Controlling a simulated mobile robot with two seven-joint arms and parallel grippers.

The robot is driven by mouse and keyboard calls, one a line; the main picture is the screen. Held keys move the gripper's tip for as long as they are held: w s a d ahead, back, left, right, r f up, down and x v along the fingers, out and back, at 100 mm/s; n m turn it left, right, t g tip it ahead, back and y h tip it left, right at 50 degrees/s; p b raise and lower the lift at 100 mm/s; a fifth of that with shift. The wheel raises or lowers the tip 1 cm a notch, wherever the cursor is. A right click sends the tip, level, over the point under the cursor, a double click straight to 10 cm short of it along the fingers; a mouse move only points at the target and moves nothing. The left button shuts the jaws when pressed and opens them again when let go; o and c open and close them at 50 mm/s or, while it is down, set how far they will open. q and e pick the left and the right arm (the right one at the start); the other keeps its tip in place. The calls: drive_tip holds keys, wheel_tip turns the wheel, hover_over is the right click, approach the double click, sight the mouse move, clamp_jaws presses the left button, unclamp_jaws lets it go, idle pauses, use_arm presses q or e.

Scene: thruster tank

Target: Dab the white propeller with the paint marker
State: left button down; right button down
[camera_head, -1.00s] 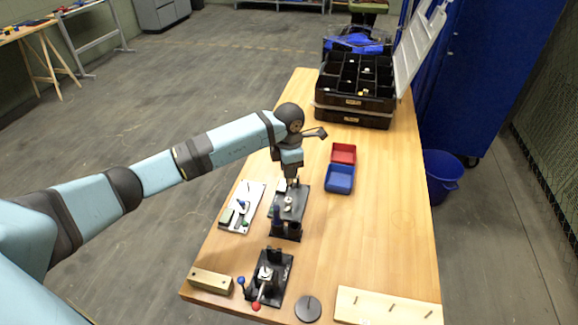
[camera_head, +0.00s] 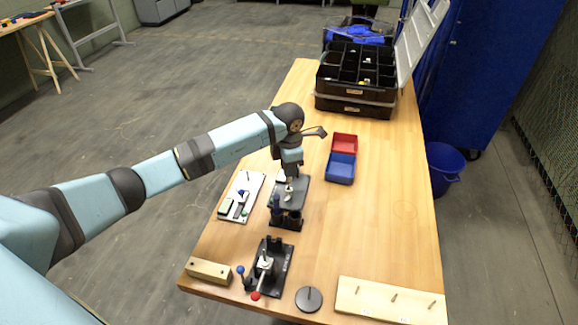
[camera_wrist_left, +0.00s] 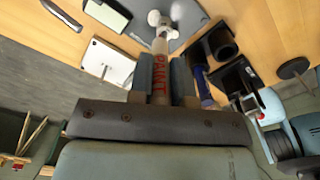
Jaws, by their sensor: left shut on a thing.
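My left gripper (camera_head: 290,176) is over the dark grey plate with the white propeller (camera_head: 289,190). In the left wrist view the gripper (camera_wrist_left: 163,68) is shut on the paint marker (camera_wrist_left: 160,80), whose white barrel reads PAINT in red. The marker points away from the gripper towards the white propeller (camera_wrist_left: 155,17) at the top of that view. Its tip overlaps the propeller there; I cannot tell whether they touch. In the head view the marker is mostly hidden by the gripper. My right gripper is not in view.
Dark cylindrical holders (camera_head: 292,218) stand close on the plate's near side. A white board (camera_head: 240,200) lies left, a black fixture (camera_head: 270,265) nearer. Red (camera_head: 344,143) and blue (camera_head: 340,168) bins stand right. A black organiser (camera_head: 356,80) is at the back. The table's right side is clear.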

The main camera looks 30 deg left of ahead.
use_arm(q)
drive_tip(key=shift+f, duration=0.25)
idle(0.4)
drive_tip(key=shift+f+b, duration=0.45)
drive_tip(key=shift+b, duration=0.05)
idle(2.3)
drive_tip(key=shift+r+p, duration=1.55)
drive_tip(key=shift+r, duration=1.05)
